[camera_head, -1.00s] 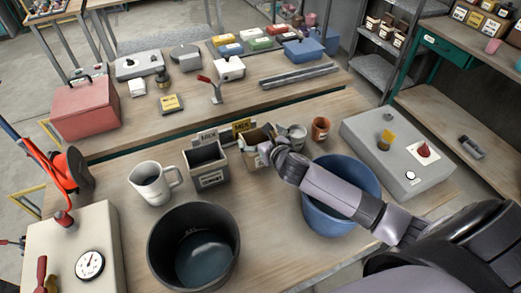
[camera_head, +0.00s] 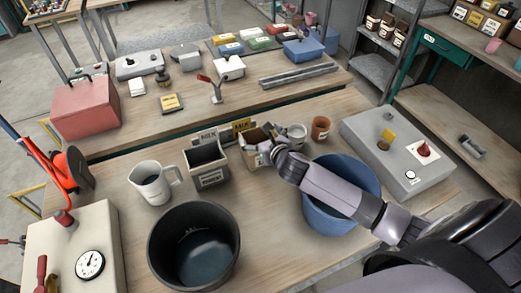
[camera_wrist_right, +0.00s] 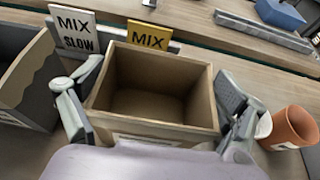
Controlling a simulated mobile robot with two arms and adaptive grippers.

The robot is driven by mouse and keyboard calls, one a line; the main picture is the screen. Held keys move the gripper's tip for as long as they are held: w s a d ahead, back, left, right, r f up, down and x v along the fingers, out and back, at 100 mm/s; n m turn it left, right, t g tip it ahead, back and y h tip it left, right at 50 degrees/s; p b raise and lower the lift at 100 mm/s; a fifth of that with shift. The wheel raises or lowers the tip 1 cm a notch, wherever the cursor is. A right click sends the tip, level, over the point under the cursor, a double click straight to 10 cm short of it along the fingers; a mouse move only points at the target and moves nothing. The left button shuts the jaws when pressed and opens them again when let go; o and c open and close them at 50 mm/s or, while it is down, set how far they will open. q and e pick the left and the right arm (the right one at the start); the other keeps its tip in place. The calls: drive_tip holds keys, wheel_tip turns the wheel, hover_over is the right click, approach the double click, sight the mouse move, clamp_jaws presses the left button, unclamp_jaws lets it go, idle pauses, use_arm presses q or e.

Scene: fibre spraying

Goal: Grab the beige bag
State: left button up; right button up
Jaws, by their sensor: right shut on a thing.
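The beige bag (camera_head: 251,158) is an open-topped, box-like container standing upright on the near table, right of a dark grey open bag. It also shows in the right wrist view (camera_wrist_right: 152,127), where its empty-looking inside is visible. My right gripper (camera_wrist_right: 156,112) has one finger against each side of the bag and is shut on it. In the head view the right gripper (camera_head: 262,146) partly covers the bag's right side. The bag's base is hidden in the wrist view. My left gripper is in neither view.
The grey bag (camera_head: 207,172) stands close on the left, and two MIX signs (camera_head: 242,125) stand just behind. A white cup (camera_head: 297,138) and an orange pot (camera_head: 320,128) are to the right. A blue bucket (camera_head: 342,217) is under my right forearm; a black bucket (camera_head: 160,240) stands in front.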

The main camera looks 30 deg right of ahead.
drive_tip(key=shift+c, duration=0.7)
drive_tip(key=shift+r, duration=0.2)
drive_tip(key=shift+w+r, duration=0.1)
drive_tip(key=shift+r, duration=0.7)
wheel_tip(320, 180, up, 18)
drive_tip(key=b, duration=0.1)
